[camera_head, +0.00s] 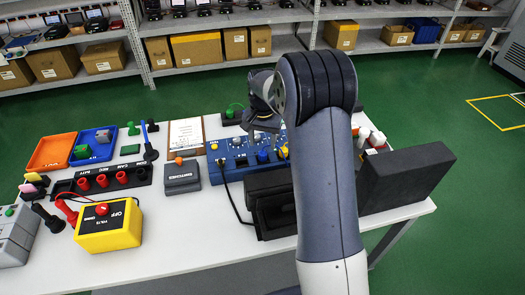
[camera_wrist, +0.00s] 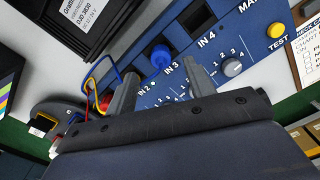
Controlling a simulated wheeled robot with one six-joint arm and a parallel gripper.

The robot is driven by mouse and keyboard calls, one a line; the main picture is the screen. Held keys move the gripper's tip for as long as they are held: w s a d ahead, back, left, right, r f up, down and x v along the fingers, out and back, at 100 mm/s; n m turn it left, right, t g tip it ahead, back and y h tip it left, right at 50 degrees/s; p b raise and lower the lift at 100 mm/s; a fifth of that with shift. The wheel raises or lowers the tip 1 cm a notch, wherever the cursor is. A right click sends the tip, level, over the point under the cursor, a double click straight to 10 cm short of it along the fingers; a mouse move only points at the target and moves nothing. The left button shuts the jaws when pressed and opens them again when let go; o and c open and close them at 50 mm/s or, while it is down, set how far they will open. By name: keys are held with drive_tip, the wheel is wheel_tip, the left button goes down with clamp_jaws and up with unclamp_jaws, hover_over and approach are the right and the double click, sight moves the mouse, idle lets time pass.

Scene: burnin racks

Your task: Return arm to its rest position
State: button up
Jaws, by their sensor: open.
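My arm (camera_head: 328,170) reaches forward over the white table, and its upper part covers the middle right of the head view. My gripper (camera_head: 262,122) is partly hidden behind the arm, above the blue test panel (camera_head: 213,163). In the wrist view my gripper (camera_wrist: 162,74) shows two grey fingers, apart, with nothing between them. Beyond the fingers, the blue test panel (camera_wrist: 255,30) shows a blue plug (camera_wrist: 160,55) near the IN 3 label, an empty square port near IN 4 and a yellow TEST button. I cannot tell how far the fingertips are from the panel.
On the table (camera_head: 180,225) are a yellow power box (camera_head: 108,228), a grey switch box (camera_head: 182,177), an orange tray (camera_head: 52,152), a blue tray (camera_head: 103,145) and a black block (camera_head: 405,177). Shelves with cardboard boxes (camera_head: 196,48) stand behind.

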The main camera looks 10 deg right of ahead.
sight(262, 151)
wheel_tip(262, 151, up, 5)
drive_tip(key=shift+r, duration=0.1)
idle(0.4)
wheel_tip(262, 151, down, 10)
drive_tip(key=shift+f+p, duration=0.1)
drive_tip(key=shift+p, duration=0.75)
